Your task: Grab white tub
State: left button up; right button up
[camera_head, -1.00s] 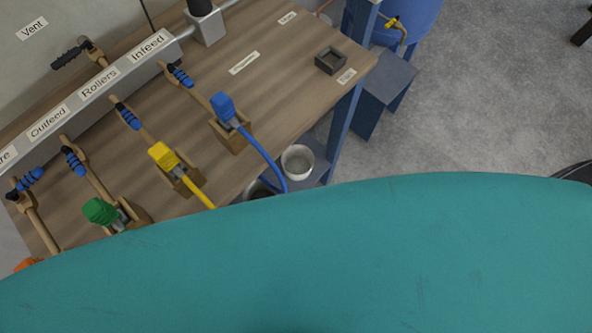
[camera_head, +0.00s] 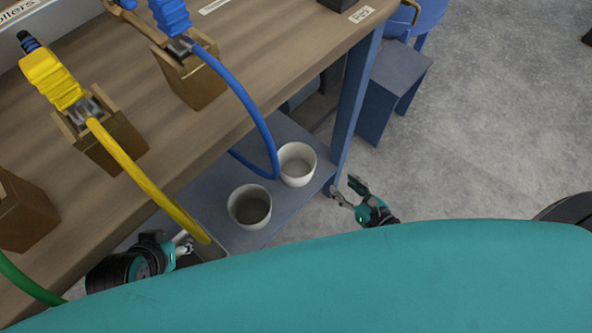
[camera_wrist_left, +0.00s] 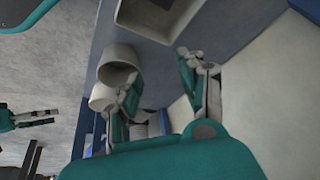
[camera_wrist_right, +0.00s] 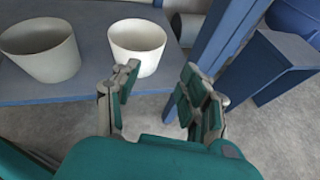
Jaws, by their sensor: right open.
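A white tub (camera_head: 296,165) stands upright on the blue lower shelf near the table leg. A second, slightly greyer tub (camera_head: 249,207) stands beside it to the left. Both look empty. In the right wrist view the white tub (camera_wrist_right: 138,46) is just beyond my left-hand finger, with the greyer tub (camera_wrist_right: 42,52) further left. My right gripper (camera_head: 346,191) is open and empty, off the shelf's right end, beside the leg. My left gripper (camera_wrist_left: 158,80) is open and empty; both tubs show left of its fingers. In the head view it is partly hidden near the yellow hose.
The lower shelf (camera_head: 215,190) lies under the wooden tabletop (camera_head: 240,60). A blue table leg (camera_head: 354,105) stands close to the white tub. Blue and yellow hoses (camera_head: 255,120) hang over the shelf. A blue box-shaped stand (camera_head: 390,85) is behind; grey floor is clear at right.

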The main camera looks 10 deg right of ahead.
jog(key=b, duration=0.1)
send_near(313, 158)
jog(key=w+a, duration=0.1)
jog(key=w, duration=0.1)
jog(key=b+x, duration=0.1)
jog(key=x, duration=0.5)
jog(key=shift+w+a+r, duration=0.1)
jog(key=shift+w+r, duration=0.05)
jog(key=shift+w, duration=0.15)
pick_arm(q)
jog(key=w+d+r+t+h, duration=0.1)
jog(key=w+d+r+t, duration=0.2)
jog(key=w+r+t, duration=0.3)
jog(key=w, duration=0.4)
jog(key=shift+w+d+r+t+h, duration=0.2)
jog(key=shift+d+t+h, duration=0.1)
jog(key=shift+d+t, duration=0.1)
pick_arm(e)
grip_shut()
